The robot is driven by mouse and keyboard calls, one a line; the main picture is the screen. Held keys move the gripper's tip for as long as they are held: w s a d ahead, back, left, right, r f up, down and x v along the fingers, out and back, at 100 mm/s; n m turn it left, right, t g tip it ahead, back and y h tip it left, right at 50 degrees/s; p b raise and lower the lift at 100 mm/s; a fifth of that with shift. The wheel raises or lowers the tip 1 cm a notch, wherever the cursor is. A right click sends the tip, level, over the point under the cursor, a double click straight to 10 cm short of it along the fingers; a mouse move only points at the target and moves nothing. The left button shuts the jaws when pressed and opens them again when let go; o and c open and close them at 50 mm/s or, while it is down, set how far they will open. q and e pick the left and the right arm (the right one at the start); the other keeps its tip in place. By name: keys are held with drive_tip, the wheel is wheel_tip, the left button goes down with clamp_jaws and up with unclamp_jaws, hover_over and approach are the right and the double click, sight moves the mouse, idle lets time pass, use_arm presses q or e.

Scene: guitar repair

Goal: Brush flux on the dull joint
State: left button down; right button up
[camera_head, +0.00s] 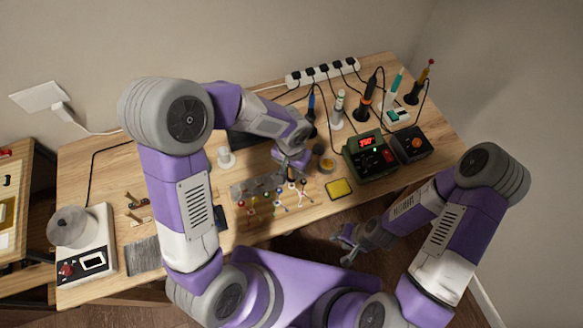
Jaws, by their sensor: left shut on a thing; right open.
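My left gripper (293,163) hangs over the middle of the workbench, just above the back right part of a small wiring assembly (272,199) with coloured knobs and thin wires. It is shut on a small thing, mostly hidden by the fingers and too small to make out. I cannot tell which joint is dull. A small round pot (326,165) with a yellowish top stands just right of the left gripper and may hold flux. My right gripper (346,243) is open and empty, beyond the bench's front edge.
A yellow sponge (340,188) lies right of the assembly. A green station with a red display (367,152) and a dark box with an orange knob (410,145) stand further right. Upright tools, cables and a power strip (323,72) line the back. A white device (82,243) stands left.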

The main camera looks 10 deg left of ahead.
idle(0.3)
use_arm(q)
drive_tip(key=shift+r+p, duration=2.55)
drive_tip(key=shift+r, duration=0.95)
drive_tip(key=a+r+p, duration=0.2)
drive_tip(key=a, duration=0.6)
drive_tip(key=shift+f, duration=0.15)
